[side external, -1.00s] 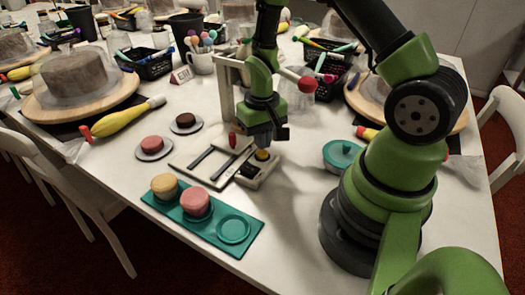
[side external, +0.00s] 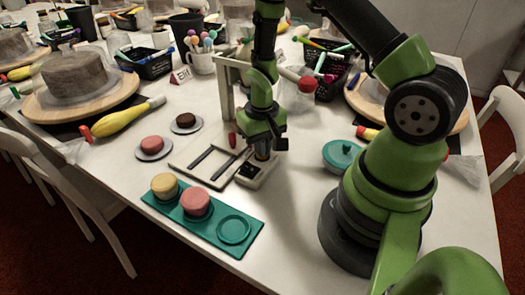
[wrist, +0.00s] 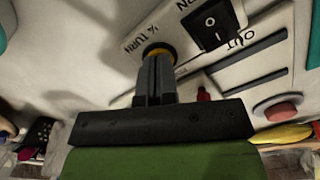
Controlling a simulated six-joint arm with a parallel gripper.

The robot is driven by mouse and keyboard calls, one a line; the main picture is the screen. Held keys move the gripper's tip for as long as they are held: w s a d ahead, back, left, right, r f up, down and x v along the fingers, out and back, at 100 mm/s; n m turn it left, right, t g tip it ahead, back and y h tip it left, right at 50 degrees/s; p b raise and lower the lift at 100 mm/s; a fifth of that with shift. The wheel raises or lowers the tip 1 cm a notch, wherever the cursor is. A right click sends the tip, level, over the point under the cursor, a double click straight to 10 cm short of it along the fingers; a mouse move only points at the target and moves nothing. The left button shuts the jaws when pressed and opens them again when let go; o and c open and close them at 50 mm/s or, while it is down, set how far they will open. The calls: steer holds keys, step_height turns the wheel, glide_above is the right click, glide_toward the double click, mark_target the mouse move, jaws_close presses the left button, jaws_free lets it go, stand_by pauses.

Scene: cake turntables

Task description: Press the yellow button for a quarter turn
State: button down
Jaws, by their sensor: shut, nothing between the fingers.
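The yellow button (wrist: 158,52) sits on a white control box (wrist: 175,30) beside the printed words "¼ TURN" in the wrist view. My gripper (wrist: 157,62) is shut and empty, its fingertips over the button with only a yellow rim showing around them. I cannot tell how far the button is pressed in. In the side view my gripper (side external: 262,156) points straight down on the control box (side external: 258,176), hiding the button. A black rocker switch (wrist: 211,22) is next to the button on the same box.
A white slotted plate (side external: 208,160) with a red knob (side external: 232,140) adjoins the box. A teal tray (side external: 250,215) with a yellow and a pink cake lies in front. A teal lidded pot (side external: 342,155) stands at right. Small cakes sit on saucers (side external: 153,148) at left.

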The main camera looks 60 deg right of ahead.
steer(key=shift+r, duration=3.55)
